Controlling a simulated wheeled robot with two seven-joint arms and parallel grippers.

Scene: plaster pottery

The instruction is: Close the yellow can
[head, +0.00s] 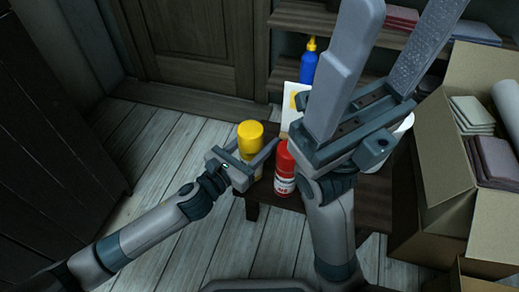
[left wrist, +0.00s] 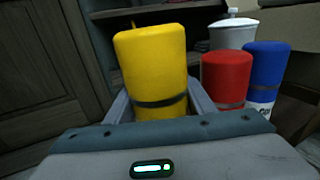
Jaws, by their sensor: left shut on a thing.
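The yellow can (head: 250,134) stands upright at the left end of the low dark table (head: 252,190). It fills the middle of the left wrist view (left wrist: 152,65). Its yellow top part sits over a dark band, with yellow body below; I cannot tell how firmly the top is seated. My left gripper (head: 253,156) is shut on the yellow can, with one finger on each side of it. My right gripper (head: 395,15) is raised high over the table, its fingers wide apart and empty.
A red can (head: 285,172) stands close right of the yellow one. A blue can (left wrist: 266,75) and white pot (left wrist: 233,32) show beyond it. A blue bottle (head: 308,62) stands farther back. Open cardboard boxes (head: 446,165) crowd the right side. The floor at left is clear.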

